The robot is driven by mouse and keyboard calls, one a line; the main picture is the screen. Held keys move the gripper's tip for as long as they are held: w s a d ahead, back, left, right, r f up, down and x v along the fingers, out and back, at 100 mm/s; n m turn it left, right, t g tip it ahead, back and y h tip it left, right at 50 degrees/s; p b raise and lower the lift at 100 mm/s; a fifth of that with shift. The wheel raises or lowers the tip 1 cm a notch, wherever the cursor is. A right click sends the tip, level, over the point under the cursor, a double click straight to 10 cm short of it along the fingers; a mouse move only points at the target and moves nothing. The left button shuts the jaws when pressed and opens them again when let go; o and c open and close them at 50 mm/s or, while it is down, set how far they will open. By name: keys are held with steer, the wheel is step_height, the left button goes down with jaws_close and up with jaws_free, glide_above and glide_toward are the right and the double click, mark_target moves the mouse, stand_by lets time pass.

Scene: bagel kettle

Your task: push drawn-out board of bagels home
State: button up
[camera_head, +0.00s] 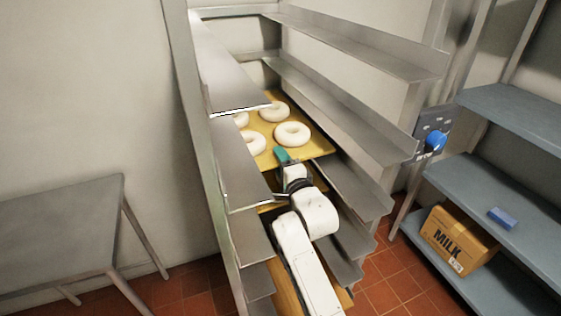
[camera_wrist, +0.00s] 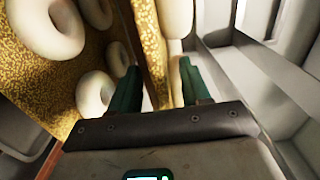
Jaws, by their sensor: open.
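The board of bagels (camera_head: 318,148) is a yellow-tan board on a rail level of the metal rack, with several pale ring bagels on it. One bagel (camera_head: 292,134) sits near its front right corner. The board also shows in the wrist view (camera_wrist: 35,80), with bagels on its speckled top. My gripper (camera_head: 283,156) is at the board's front edge. In the wrist view my gripper (camera_wrist: 158,82) is open, with green fingers on either side of the board's edge (camera_wrist: 152,45). I cannot tell whether they touch it. The rack's left shelves hide the board's left side.
The rack's right rails (camera_head: 340,110) run close beside the board. Another board (camera_head: 288,290) shows lower in the rack, partly behind my arm. A grey table (camera_head: 65,225) stands left. A blue shelf unit (camera_head: 510,115) with a milk box (camera_head: 455,240) stands right.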

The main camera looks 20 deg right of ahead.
steer(key=s+p, duration=0.1)
steer(key=s, duration=0.6)
stand_by(0.5)
stand_by(0.3)
